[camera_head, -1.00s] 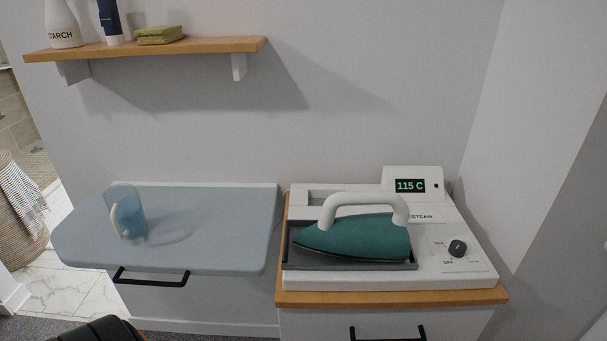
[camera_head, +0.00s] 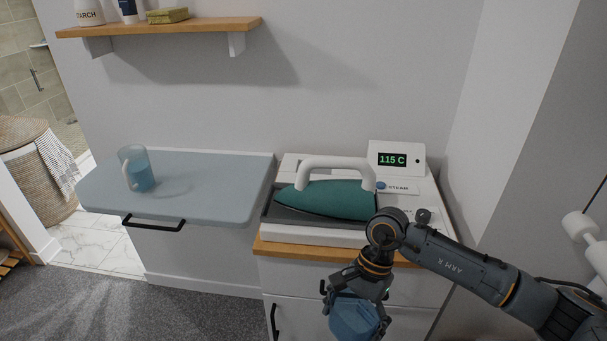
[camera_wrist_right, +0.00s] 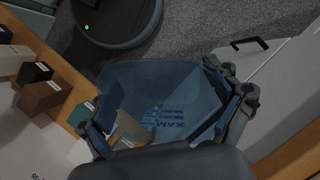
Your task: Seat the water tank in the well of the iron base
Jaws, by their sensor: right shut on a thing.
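The water tank (camera_head: 354,318) is translucent blue. My right gripper (camera_head: 352,289) is shut on it and holds it low in front of the cabinet, below and apart from the iron base. In the right wrist view the tank (camera_wrist_right: 170,88) sits between the fingers, with MAX lettering upside down. The white iron base (camera_head: 330,234) stands on the wood-topped cabinet. A teal iron (camera_head: 330,200) with a white handle rests in its grey cradle. The well at the back left of the base is only partly visible behind the iron's handle. My left gripper is out of view.
A clear jug (camera_head: 140,172) with blue water stands on the blue-grey ironing board (camera_head: 205,180) at left. A wooden shelf (camera_head: 190,26) hangs above. A display (camera_head: 392,159) reads 115 C. In the wrist view, small boxes (camera_wrist_right: 40,97) stand on a wooden-edged surface at left.

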